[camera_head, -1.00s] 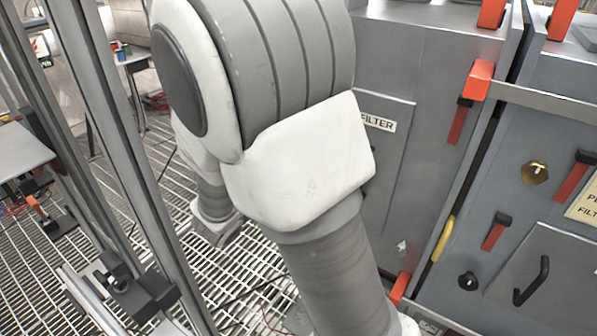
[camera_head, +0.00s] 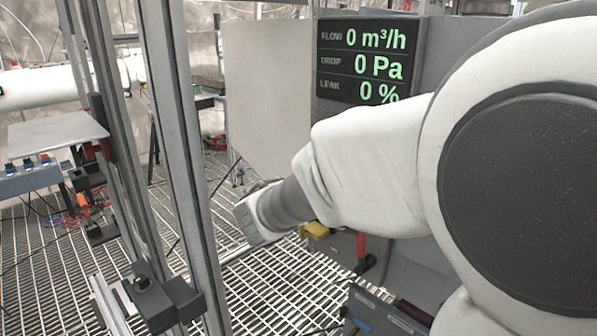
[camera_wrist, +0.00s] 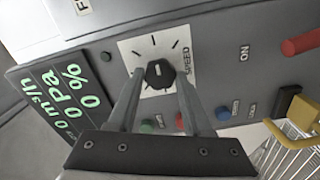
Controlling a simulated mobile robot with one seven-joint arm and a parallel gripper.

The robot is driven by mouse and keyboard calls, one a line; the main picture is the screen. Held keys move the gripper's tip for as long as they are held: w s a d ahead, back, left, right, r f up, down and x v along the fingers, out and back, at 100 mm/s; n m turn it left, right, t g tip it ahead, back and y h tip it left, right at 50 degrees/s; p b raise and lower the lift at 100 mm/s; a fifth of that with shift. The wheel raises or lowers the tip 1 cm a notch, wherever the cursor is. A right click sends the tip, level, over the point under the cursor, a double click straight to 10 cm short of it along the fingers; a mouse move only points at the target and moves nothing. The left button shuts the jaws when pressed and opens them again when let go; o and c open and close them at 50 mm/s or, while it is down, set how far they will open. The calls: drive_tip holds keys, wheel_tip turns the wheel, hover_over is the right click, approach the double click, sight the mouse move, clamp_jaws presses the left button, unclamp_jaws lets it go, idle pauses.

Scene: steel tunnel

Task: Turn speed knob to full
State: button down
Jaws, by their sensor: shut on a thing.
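The speed knob (camera_wrist: 159,73) is black and round. It sits on a white dial plate (camera_wrist: 129,46) with black tick marks and the word SPEED, seen sideways in the wrist view. My gripper (camera_wrist: 159,82) has one finger on each side of the knob and is shut on it. The knob's exact pointer direction is hard to read. In the head view my arm fills the right side, and the knob and fingertips are hidden.
A display (camera_head: 367,62) reads flow 0, drop 0 and leak 0; it also shows in the wrist view (camera_wrist: 57,100). Green, red and blue buttons (camera_wrist: 223,113) lie near the dial. A red handle (camera_wrist: 301,43) and yellow part (camera_wrist: 285,100) stand right.

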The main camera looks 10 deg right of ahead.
idle(0.4)
drive_tip(key=shift+c, duration=1.6)
unclamp_jaws()
drive_tip(key=p+v, duration=0.1)
drive_tip(key=v, duration=1.6)
drive_tip(key=shift+a+p, duration=0.25)
drive_tip(key=shift+p, duration=0.15)
drive_tip(key=shift+s, duration=0.15)
